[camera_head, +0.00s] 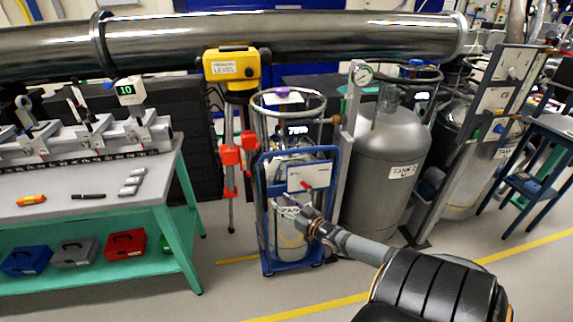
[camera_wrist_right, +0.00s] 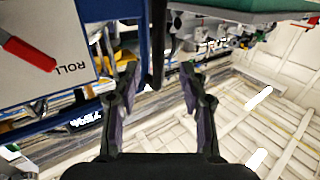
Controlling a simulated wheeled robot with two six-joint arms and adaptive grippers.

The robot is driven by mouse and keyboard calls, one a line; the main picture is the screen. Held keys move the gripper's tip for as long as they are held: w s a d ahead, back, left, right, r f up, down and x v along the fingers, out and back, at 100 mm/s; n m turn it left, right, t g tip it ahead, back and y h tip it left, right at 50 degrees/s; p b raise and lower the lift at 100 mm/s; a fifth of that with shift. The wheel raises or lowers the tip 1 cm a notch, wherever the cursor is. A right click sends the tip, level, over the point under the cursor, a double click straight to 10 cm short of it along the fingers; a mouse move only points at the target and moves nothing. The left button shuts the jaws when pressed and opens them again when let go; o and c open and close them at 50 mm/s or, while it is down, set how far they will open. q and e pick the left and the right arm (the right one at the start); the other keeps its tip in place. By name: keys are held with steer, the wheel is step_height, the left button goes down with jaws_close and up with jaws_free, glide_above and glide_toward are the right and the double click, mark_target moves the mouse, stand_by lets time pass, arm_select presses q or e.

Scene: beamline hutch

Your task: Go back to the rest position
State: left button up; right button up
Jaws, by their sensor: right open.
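My right gripper (camera_head: 288,205) reaches in from the lower right, in front of the blue tank cart (camera_head: 264,222). In the right wrist view its two fingers (camera_wrist_right: 159,82) stand apart with nothing between them. A white panel (camera_head: 297,180) with a red lever (camera_head: 306,184) is on the cart just above the gripper. In the wrist view the panel (camera_wrist_right: 40,85) and red lever (camera_wrist_right: 25,52) show at the upper left, beside the fingers. Whether the gripper touches the cart I cannot tell. My left gripper is not in view.
A bench (camera_head: 130,202) with a rail, small tools and toolboxes below stands at left. A yellow level (camera_head: 232,66) on a tripod stands behind the cart. Large grey tanks (camera_head: 380,150) stand right of it. A steel pipe (camera_head: 280,38) crosses above. Floor in front is open.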

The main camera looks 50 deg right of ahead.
steer(key=shift+s, duration=0.9)
steer(key=s+f+g+h+p, duration=0.1)
steer(key=s+f+g, duration=0.3)
steer(key=f, duration=0.5)
steer(key=s+a+f+m+g+h+p, duration=0.1)
steer(key=s+f+g, duration=0.1)
steer(key=s+f, duration=0.65)
steer(key=s+f+g+h+p, duration=0.1)
steer(key=s+f+g, duration=0.25)
steer(key=f, duration=0.75)
steer(key=s+a+f+g, duration=0.2)
steer(key=s+a+f, duration=0.2)
steer(key=s+a, duration=0.2)
steer(key=s+a+f+n+g+y, duration=0.1)
steer(key=s+a+f+g, duration=0.2)
steer(key=s, duration=0.6)
steer(key=s+a+f+g+y+p, duration=0.1)
steer(key=s+a+f+g, duration=0.1)
steer(key=s+a+f, duration=0.4)
steer(key=s+a, duration=0.2)
steer(key=a, duration=0.1)
steer(key=shift+s+a+f, duration=0.3)
steer(key=shift+a+f, duration=0.05)
steer(key=shift+f, duration=0.05)
